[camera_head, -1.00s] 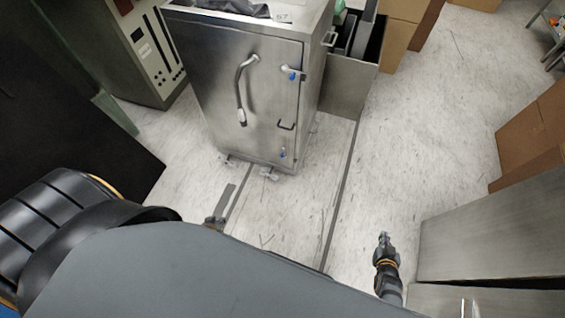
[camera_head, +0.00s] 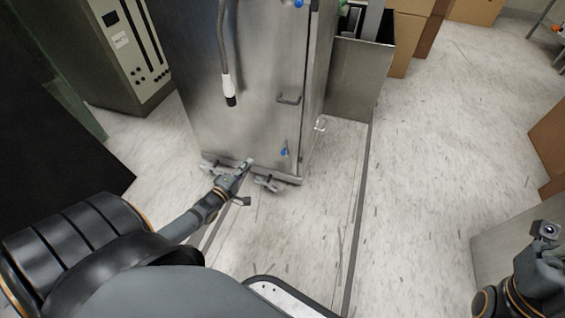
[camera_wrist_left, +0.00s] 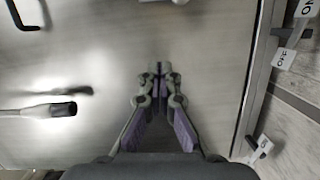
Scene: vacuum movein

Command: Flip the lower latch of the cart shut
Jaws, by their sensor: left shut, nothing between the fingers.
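The steel cart (camera_head: 262,95) stands upright ahead with its door facing me. The lower latch (camera_head: 284,152), small with a blue tip, is near the door's lower right edge; whether it is flipped shut is too small to tell. My left gripper (camera_head: 246,163) is in front of the cart's bottom edge, left of and a little below the latch in the picture. In the left wrist view its fingers (camera_wrist_left: 160,72) are together and empty, facing the steel door (camera_wrist_left: 205,60). My right gripper (camera_head: 546,230) is at the far right, away from the cart; its fingers are unclear.
Casters (camera_head: 267,184) show below. A grey cabinet (camera_head: 110,50) stands left.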

